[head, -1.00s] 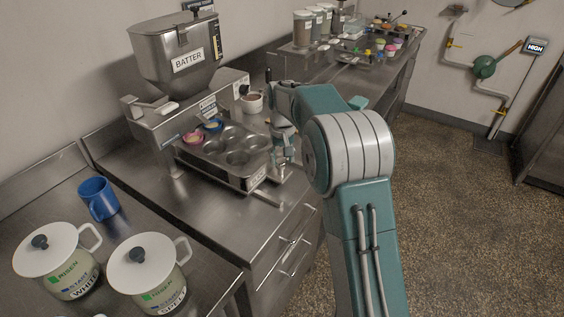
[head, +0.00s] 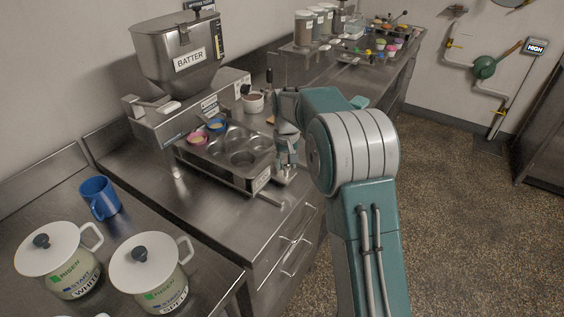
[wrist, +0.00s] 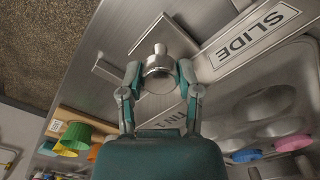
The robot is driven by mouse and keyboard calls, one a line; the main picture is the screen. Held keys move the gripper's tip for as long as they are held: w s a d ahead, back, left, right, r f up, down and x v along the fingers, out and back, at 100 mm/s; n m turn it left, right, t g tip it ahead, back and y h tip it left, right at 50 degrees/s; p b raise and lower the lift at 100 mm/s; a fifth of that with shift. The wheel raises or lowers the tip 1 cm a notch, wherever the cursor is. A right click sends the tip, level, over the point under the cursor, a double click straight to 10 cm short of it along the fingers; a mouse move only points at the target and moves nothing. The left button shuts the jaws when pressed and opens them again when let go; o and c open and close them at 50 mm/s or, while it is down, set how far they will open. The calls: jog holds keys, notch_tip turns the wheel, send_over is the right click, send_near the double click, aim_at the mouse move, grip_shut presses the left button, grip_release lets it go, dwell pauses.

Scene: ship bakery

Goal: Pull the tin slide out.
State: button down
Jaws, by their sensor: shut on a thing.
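The tin slide carries a metal muffin tin (head: 242,157) under the batter hopper (head: 178,55) in the head view. Its front plate (head: 262,180) faces the counter's front edge. In the wrist view the plate reads SLIDE (wrist: 254,36), with a round metal knob (wrist: 160,72) beside it. My gripper (head: 287,163) is at the slide's front right corner. In the wrist view my gripper (wrist: 160,85) has a finger on each side of the knob and is shut on it. A pink cup (head: 197,139) and a blue cup (head: 217,126) sit in the tin's far-left wells.
A blue mug (head: 99,198) and two lidded white pots, one nearer (head: 149,274), stand on the left counter. A small pot (head: 253,101) stands behind the tin. Colored items and jars fill the far counter (head: 340,72). The floor (head: 450,220) at right is open.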

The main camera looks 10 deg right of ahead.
jog(key=s+d, duration=0.9)
jog(key=s, duration=0.1)
jog(key=shift+d+f, duration=0.15)
jog(key=shift+d, duration=0.2)
jog(key=c, duration=0.6)
grip_release()
jog(key=shift+d, duration=0.15)
notch_tip(320, 180, up, 12)
